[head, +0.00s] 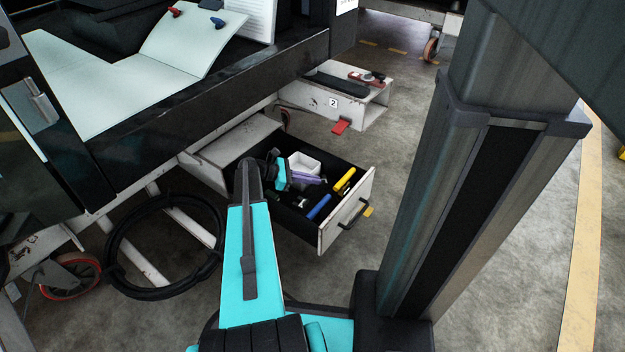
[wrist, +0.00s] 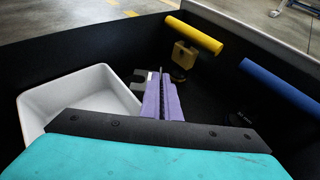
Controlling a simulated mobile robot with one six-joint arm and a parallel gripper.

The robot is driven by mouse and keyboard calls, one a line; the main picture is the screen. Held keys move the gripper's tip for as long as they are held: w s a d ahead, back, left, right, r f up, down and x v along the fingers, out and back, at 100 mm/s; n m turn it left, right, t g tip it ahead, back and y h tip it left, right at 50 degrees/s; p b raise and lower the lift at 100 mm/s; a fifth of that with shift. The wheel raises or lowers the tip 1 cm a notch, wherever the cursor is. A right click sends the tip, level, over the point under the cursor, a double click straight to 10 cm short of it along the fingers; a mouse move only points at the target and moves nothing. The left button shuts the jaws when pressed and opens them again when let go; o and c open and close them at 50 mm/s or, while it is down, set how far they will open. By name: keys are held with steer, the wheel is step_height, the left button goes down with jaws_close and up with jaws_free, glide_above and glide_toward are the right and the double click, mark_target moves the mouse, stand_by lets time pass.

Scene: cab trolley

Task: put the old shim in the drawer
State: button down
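The drawer (head: 347,213) is pulled open, and my gripper (head: 312,180) reaches down into it. In the wrist view its purple fingers (wrist: 162,84) stand close together with a narrow dark line between them. I cannot tell whether this line is a bare gap or a thin plate edge. A dark, notched flat piece (wrist: 139,79), perhaps the old shim, shows just beyond and left of the fingertips. The fingers partly hide it, so I cannot tell whether they touch it.
In the drawer, a white tray (wrist: 72,98) is left of the fingers. A yellow cylinder (wrist: 194,33), yellow block (wrist: 185,55) and blue cylinder (wrist: 281,86) are right. Another drawer (head: 360,104), marked 2, stands open behind. A black hose coil (head: 112,262) lies left.

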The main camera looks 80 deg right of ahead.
steer(key=shift+f, duration=0.1)
steer(key=c, duration=2)
jaws_free()
steer(key=shift+r+p, duration=0.35)
steer(key=shift+r, duration=0.3)
steer(key=p+v, duration=0.4)
steer(key=v, duration=0.8)
steer(key=shift+s, duration=0.1)
